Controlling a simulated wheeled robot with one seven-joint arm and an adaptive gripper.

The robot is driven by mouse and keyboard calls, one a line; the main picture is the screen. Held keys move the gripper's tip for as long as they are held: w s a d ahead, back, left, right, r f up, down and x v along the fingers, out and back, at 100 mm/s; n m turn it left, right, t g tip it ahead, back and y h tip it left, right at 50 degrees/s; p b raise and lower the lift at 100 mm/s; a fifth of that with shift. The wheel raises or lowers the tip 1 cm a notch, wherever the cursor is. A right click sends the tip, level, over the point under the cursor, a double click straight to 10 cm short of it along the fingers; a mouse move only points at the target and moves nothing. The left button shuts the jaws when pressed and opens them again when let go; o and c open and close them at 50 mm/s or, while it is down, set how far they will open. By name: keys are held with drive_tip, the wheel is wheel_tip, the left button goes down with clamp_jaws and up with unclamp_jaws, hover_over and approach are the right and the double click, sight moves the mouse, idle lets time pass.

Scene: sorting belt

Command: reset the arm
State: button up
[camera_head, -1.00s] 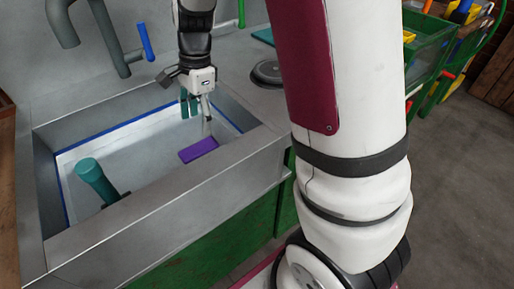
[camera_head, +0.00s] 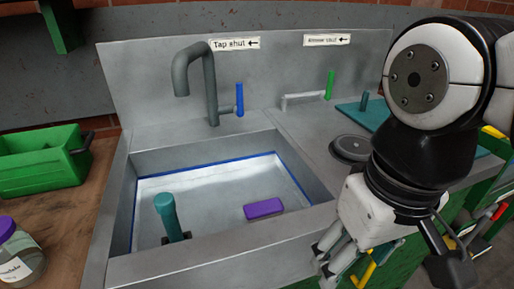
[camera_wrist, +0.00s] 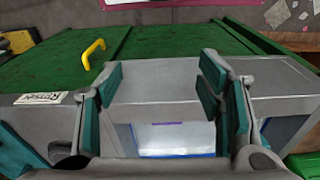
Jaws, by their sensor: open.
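My gripper (camera_head: 342,268) hangs at the right front of the metal sink (camera_head: 235,240), outside the basin, with its fingers pointing down. Its lower end is partly cut off by the picture's bottom edge. In the wrist view the teal-padded fingers (camera_wrist: 160,105) stand wide apart with nothing between them. A purple block (camera_head: 264,208) lies in the sink basin, apart from my gripper. A teal-handled tool (camera_head: 166,212) stands in the basin's left front part.
A grey tap (camera_head: 210,85) with a blue lever (camera_head: 239,100) rises behind the basin. A green lever (camera_head: 330,85) stands farther right. A round dark disc (camera_head: 351,148) lies on the counter behind my arm. A green crate (camera_head: 42,160) and a jar (camera_head: 18,250) stand at left.

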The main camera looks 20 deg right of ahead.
drive_tip(key=shift+s+d+f, duration=0.1)
drive_tip(key=shift+s, duration=0.25)
idle(0.4)
wheel_tip(320, 180, up, 20)
drive_tip(key=t+p, duration=0.3)
drive_tip(key=p, duration=1.5)
drive_tip(key=shift+a+n, duration=0.2)
drive_tip(key=shift+n, duration=0.1)
drive_tip(key=shift+f, duration=0.1)
